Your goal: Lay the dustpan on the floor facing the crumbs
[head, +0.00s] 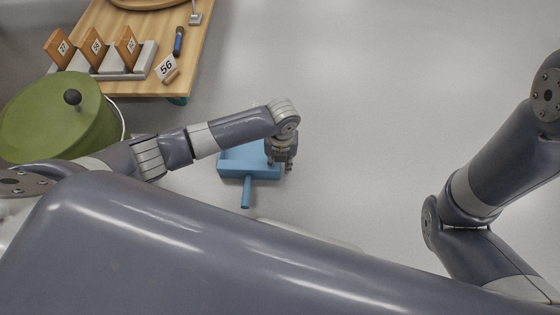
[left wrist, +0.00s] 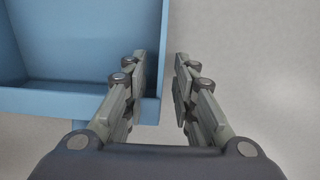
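The blue dustpan (head: 236,172) is on the grey floor in the middle of the head view, its handle (head: 246,194) pointing toward the bottom of the picture. My left gripper (head: 280,163) is over the dustpan's right side. In the left wrist view the dustpan (left wrist: 60,103) fills the upper left. There my left gripper (left wrist: 161,80) is open, with the right side wall showing between its fingers; I cannot tell whether they touch it. My right gripper is out of view; only my right arm shows. No crumbs can be made out.
A green lidded pot (head: 50,120) is at the left. The floor (head: 380,90) right of the dustpan is clear.

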